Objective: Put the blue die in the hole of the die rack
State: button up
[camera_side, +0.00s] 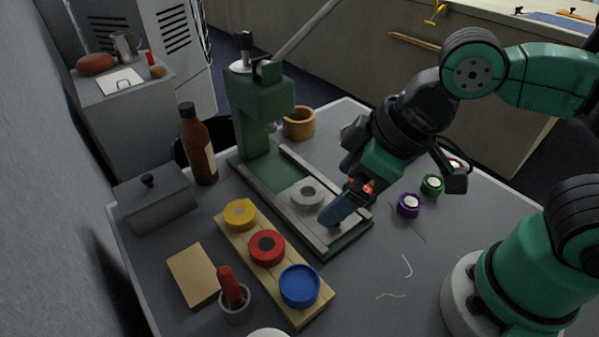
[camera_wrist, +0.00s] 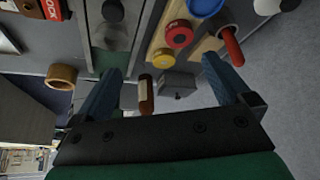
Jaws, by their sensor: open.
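The blue die (camera_side: 299,286) is a round blue piece at the near end of the wooden die rack (camera_side: 310,312). It looks seated on the rack, in line with a red die (camera_side: 267,247) and a yellow die (camera_side: 240,214). The blue die also shows at the top edge of the wrist view (camera_wrist: 205,5), partly cut off. My gripper (camera_wrist: 160,68) is open, with nothing between its blue fingers. In the side view one blue finger (camera_side: 345,207) shows above the press base, apart from the blue die; the other finger is mostly hidden.
A green press (camera_side: 262,110) with a grey ring (camera_side: 307,195) on its base stands behind the rack. A red-handled tool in a cup (camera_side: 234,302), a tan block (camera_side: 193,275), a brown bottle (camera_side: 199,150) and a grey box (camera_side: 156,198) stand left. Purple (camera_side: 409,206) and green (camera_side: 432,185) pieces lie right.

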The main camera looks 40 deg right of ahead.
jog(key=w+d+m+t+h, duration=0.2)
jog(key=w+d+m, duration=0.3)
jog(key=d, duration=0.6)
jog(key=shift+w+d+f+m+t+h, duration=0.15)
jog(key=shift+w+f+m+t+h, duration=0.15)
jog(key=shift+m, duration=0.2)
